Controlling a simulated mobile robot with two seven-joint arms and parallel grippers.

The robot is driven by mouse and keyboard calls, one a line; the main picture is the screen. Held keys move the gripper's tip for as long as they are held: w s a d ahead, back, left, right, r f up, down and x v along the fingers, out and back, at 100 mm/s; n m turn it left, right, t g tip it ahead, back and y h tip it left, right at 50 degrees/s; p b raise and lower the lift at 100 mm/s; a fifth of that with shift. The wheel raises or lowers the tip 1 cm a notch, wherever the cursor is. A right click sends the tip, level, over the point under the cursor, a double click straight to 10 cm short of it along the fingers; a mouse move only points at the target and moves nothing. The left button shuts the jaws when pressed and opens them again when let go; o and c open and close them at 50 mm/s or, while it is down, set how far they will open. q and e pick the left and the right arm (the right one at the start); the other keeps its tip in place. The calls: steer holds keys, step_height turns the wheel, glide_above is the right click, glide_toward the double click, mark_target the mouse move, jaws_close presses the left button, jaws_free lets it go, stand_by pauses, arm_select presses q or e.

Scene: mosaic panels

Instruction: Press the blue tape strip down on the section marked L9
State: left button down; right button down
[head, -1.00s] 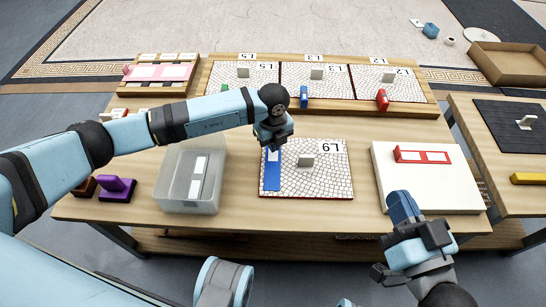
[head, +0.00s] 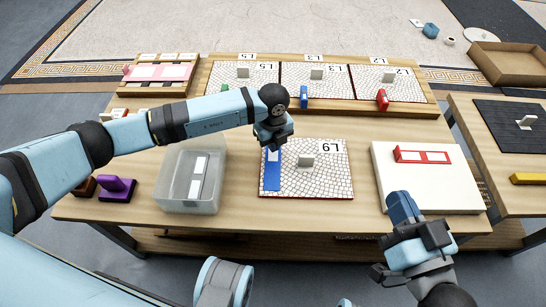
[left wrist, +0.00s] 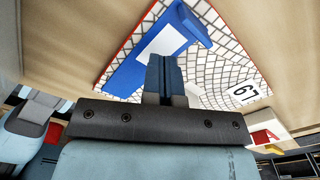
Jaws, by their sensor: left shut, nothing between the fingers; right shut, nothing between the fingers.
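The mosaic section marked L9 (head: 325,182) lies on the table's front middle, with a grey knob (head: 306,160) on it. The blue tape strip (head: 272,178), with a white patch, lies along its left edge. My left gripper (head: 272,146) is shut and empty at the strip's far end. In the left wrist view the shut fingers (left wrist: 164,76) overlap the strip (left wrist: 135,72); I cannot tell whether they touch it. My right gripper (head: 385,258) is by the table's front right; its fingertips are hard to make out.
A translucent bin (head: 172,178) stands left of L9, beside a purple block (head: 117,188). A white board (head: 428,190) with a red strip (head: 423,156) lies right. Panels L5, L3 and L2 (head: 318,88) stand on a rack behind.

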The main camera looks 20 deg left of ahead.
steer(key=shift+f, duration=0.15)
arm_select(q)
steer(key=shift+f+b, duration=0.5)
steer(key=shift+f, duration=0.65)
arm_select(e)
steer(key=shift+f, duration=0.4)
